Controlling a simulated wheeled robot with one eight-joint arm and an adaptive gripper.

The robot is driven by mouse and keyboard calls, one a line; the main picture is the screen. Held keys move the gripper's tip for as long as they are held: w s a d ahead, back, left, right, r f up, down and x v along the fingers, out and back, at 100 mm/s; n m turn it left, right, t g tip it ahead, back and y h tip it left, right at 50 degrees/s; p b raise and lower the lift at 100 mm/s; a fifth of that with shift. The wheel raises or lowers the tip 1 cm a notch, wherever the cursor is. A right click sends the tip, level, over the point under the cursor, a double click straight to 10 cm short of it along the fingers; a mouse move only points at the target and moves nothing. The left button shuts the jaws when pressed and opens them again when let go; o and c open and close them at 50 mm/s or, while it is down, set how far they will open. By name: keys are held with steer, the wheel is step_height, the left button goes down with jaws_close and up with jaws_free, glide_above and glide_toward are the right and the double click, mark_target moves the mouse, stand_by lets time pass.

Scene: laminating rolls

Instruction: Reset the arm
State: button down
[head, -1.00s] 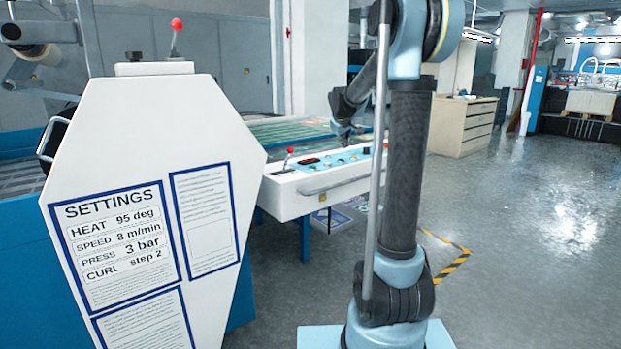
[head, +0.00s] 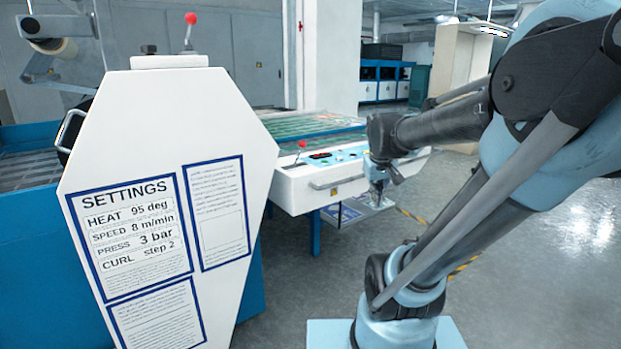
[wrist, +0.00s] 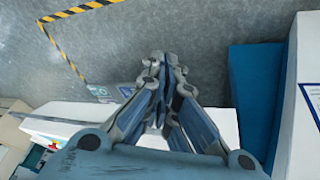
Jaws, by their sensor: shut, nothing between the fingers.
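My gripper (head: 377,192) hangs at the end of my arm, pointing down, in front of the right end of the white control panel (head: 318,180). In the wrist view my gripper (wrist: 157,62) is shut and empty, with its fingertips together above the grey floor (wrist: 190,30). My arm is bent and reaches in from the right side of the head view. I cannot tell the exact gap between the gripper and the panel.
A white settings board (head: 165,200) stands at the left, with a red-knobbed lever (head: 190,19) above it. A smaller red-knobbed lever (head: 301,145) is on the control panel. Yellow-black tape (wrist: 65,15) marks the floor. Open floor (head: 560,260) lies at the right.

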steer(key=s+f+m+g, duration=0.1)
steer(key=s+f, duration=0.4)
steer(key=s, duration=0.2)
steer(key=s+a+f+g+y, duration=0.1)
steer(key=s+f, duration=0.4)
steer(key=s, duration=0.3)
steer(key=shift+s+f+m, duration=0.2)
steer(key=shift+f+m, duration=0.1)
steer(key=shift+m, duration=0.1)
steer(key=shift+s+a, duration=0.1)
